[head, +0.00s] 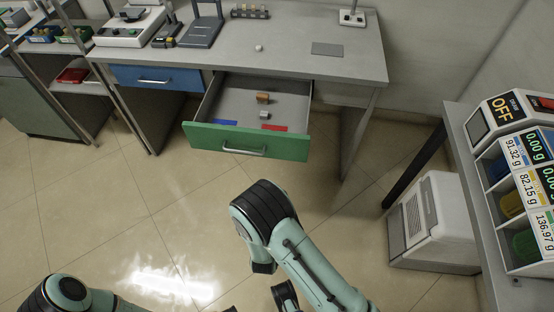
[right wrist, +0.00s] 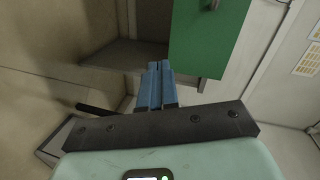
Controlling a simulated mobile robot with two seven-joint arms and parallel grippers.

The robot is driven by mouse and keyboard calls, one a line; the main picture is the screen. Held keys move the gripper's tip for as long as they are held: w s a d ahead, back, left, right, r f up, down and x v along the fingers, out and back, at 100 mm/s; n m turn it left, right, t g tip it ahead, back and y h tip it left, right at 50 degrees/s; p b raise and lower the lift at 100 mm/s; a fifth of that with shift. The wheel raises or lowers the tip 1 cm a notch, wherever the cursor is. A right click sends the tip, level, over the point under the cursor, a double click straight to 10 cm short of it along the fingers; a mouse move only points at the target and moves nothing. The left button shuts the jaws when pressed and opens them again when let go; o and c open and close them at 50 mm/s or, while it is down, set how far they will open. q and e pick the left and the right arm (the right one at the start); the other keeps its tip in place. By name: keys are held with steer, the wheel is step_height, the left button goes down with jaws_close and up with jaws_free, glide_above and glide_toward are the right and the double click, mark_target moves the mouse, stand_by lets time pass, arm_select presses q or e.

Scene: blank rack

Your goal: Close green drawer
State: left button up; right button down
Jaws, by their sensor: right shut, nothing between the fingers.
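The green drawer (head: 245,141) is pulled out from under the grey desk (head: 290,62). Its front has a metal handle (head: 244,150). Inside lie a small orange-brown block, a small grey block, and a blue and a red flat patch. In the right wrist view the green drawer front (right wrist: 207,40) shows at the top, with part of its handle. My right gripper (right wrist: 161,68) is shut and empty, its blue fingers together near the lower left edge of the drawer front; I cannot tell if they touch.
A shut blue drawer (head: 156,78) is left of the green one. A shelf unit (head: 78,88) stands at the far left. A white box-shaped appliance (head: 434,225) stands on the floor at right, beside a table with displays. The tiled floor before the drawer is open.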

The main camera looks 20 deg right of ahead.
step_height(320, 180, up, 4)
steer(key=w+a+m+t+h, duration=0.1)
steer(key=m+t+h, duration=0.1)
steer(key=m, duration=0.1)
steer(key=b, duration=0.1)
glide_toward(278, 148)
steer(key=x, duration=0.7)
arm_select(q)
steer(key=shift+w+f, duration=0.35)
steer(key=shift+f, duration=0.25)
steer(key=shift+w+f, duration=0.3)
steer(key=shift+f, duration=0.25)
arm_select(e)
steer(key=shift+f, duration=0.1)
